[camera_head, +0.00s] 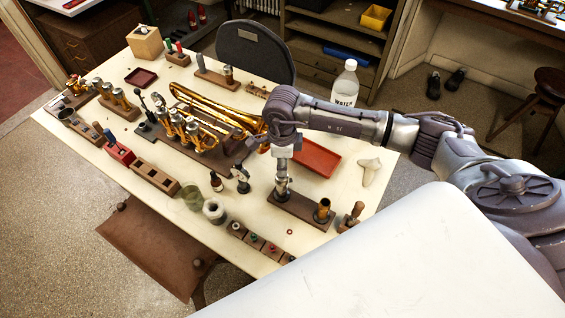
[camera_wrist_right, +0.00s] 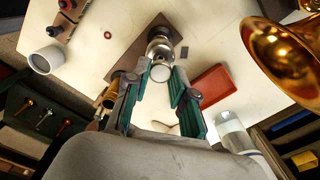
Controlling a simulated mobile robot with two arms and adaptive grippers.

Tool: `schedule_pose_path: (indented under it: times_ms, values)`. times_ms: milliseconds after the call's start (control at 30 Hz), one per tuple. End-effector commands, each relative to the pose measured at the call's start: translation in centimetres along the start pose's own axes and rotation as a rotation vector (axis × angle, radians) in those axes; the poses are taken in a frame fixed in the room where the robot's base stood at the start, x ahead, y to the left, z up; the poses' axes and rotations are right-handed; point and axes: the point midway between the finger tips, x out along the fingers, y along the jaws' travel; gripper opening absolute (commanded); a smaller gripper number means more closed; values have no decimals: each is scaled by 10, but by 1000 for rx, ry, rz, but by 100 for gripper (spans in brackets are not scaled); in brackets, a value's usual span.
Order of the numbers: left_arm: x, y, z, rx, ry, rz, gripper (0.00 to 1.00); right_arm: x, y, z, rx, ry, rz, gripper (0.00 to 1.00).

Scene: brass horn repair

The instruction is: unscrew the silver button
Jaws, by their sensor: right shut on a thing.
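My right gripper (camera_head: 283,176) reaches down over a wooden stand (camera_head: 303,208) near the table's right front. A silver valve (camera_head: 283,192) stands upright on the stand's left end, below the fingers. In the right wrist view, the two green-padded fingers of the right gripper (camera_wrist_right: 163,78) are shut on the silver button (camera_wrist_right: 160,73) at the valve's top end. The valve's silver body (camera_wrist_right: 160,43) shows behind the button. In the head view the button is hidden by the fingers. My left gripper is not in view.
A brass tube (camera_head: 322,209) stands on the stand's other end. A red tray (camera_head: 315,157) lies behind the stand, and a brass horn (camera_head: 205,120) lies left of my gripper. A water bottle (camera_head: 345,84) stands at the back right. Bare table lies around the small ring (camera_head: 289,232).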

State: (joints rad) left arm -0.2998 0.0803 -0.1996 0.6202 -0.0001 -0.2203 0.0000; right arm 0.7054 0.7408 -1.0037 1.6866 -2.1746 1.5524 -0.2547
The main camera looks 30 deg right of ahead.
Motion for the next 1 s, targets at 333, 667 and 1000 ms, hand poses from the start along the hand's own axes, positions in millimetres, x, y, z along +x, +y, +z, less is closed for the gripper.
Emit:
schedule_pose_path:
  times_ms: [333,667,1000]
  values:
    - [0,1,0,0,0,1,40,0,0,0,0,0,0,0]
    - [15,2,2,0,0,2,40,2,-1,0,-135,1,-2,0]
    - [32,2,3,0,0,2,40,2,-2,0,-328,1,-3,0]
